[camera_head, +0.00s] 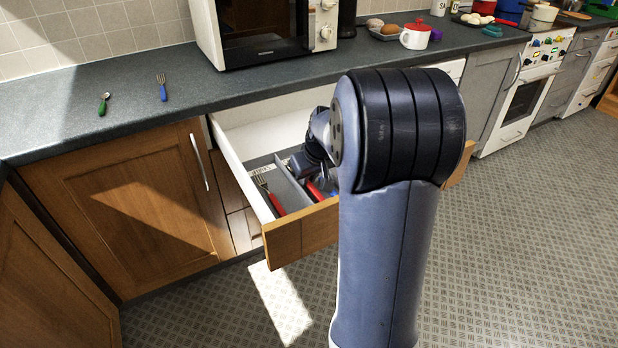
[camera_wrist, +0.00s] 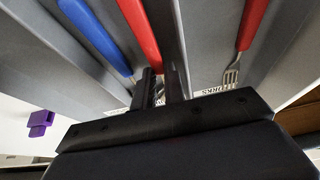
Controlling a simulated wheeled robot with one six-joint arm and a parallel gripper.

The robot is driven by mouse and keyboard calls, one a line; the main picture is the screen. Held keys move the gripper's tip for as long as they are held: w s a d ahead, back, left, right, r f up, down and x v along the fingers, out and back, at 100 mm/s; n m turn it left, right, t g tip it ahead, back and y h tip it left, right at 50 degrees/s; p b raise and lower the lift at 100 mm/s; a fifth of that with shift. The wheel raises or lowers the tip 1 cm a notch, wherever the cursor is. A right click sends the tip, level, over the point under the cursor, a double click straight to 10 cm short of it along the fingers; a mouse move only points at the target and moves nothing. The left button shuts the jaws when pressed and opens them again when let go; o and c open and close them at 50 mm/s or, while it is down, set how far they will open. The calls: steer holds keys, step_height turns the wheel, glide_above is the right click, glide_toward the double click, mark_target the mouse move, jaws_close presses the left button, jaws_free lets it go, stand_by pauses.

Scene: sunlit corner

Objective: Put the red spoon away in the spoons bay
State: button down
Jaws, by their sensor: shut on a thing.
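The drawer (camera_head: 288,235) stands open under the counter and has grey dividers inside. My gripper (camera_head: 312,172) reaches down into the bay just right of the forks bay. In the wrist view my gripper (camera_wrist: 163,85) is shut on the red spoon, whose red handle (camera_wrist: 140,30) runs out beyond the fingers along the bay. The handle also shows in the head view (camera_head: 315,191). The spoon's bowl is hidden by the gripper. A blue handle (camera_wrist: 95,35) lies beside it in the same bay. I cannot read this bay's label.
A red fork (camera_head: 270,196) lies in the left bay, labelled forks; it also shows in the wrist view (camera_wrist: 245,35). A green-handled spoon (camera_head: 104,104) and a blue-handled fork (camera_head: 162,87) lie on the counter (camera_head: 130,130). A microwave (camera_head: 262,35) stands above the drawer.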

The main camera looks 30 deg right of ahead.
steer(key=shift+f+b, duration=0.3)
steer(key=shift+f, duration=0.05)
steer(key=c, duration=1.7)
jaws_free()
steer(key=shift+r, duration=0.1)
steer(key=shift+c, duration=0.2)
steer(key=shift+r+p, duration=0.45)
steer(key=shift+r, duration=0.05)
steer(key=p+v, duration=0.1)
steer(key=v, duration=1)
steer(key=shift+s+r+p, duration=0.2)
steer(key=shift+r+p, duration=0.1)
